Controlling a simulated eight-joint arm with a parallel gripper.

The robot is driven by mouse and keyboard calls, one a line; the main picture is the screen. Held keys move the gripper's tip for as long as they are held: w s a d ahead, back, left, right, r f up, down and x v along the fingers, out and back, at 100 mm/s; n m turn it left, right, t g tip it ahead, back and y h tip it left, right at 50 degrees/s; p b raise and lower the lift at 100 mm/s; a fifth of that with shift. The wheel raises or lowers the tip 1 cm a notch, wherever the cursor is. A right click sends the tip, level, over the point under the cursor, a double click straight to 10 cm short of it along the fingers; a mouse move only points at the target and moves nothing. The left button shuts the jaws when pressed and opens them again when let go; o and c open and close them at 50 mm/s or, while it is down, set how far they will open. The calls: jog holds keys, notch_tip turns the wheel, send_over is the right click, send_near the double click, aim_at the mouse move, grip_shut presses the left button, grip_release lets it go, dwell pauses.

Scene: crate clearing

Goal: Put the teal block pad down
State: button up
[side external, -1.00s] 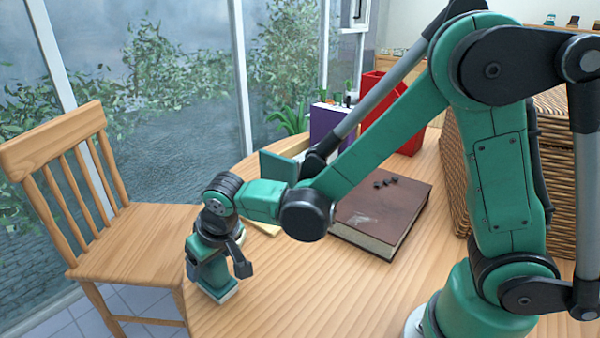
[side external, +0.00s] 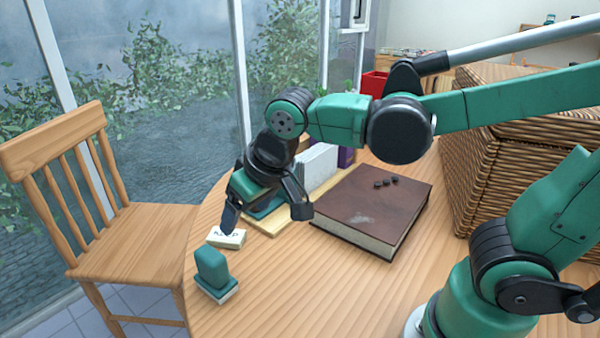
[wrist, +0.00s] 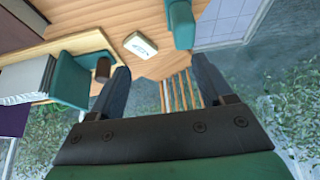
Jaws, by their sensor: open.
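The teal block pad (side external: 211,267), a teal block on a pale base, stands upright on the wooden table near its left edge. Part of it shows at the top of the wrist view (wrist: 181,25). My gripper (side external: 266,212) is open and empty, above and to the right of the block in the side view, apart from it. In the wrist view the two dark fingers of my gripper (wrist: 160,76) are spread wide with nothing between them.
A small white lettered block (side external: 226,239) lies close behind the teal block. A wooden stand (side external: 268,226) with a teal end and a thick brown book (side external: 372,207) are to the right. A wicker basket (side external: 475,170) stands farther right. The front table (side external: 310,290) is clear.

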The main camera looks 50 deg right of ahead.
jog(key=s+d+f+t, duration=0.1)
jog(key=s+d, duration=0.2)
jog(key=d, duration=0.3)
jog(key=shift+s+d+t, duration=0.35)
jog(key=shift+s+t, duration=0.05)
jog(key=shift+o, duration=0.5)
jog(key=shift+f, duration=0.1)
jog(key=g, duration=0.3)
send_near(210, 253)
jog(key=x, duration=0.6)
jog(key=shift+f, duration=0.3)
jog(key=shift+x, duration=2.9)
jog(key=shift+w, duration=0.15)
grip_shut()
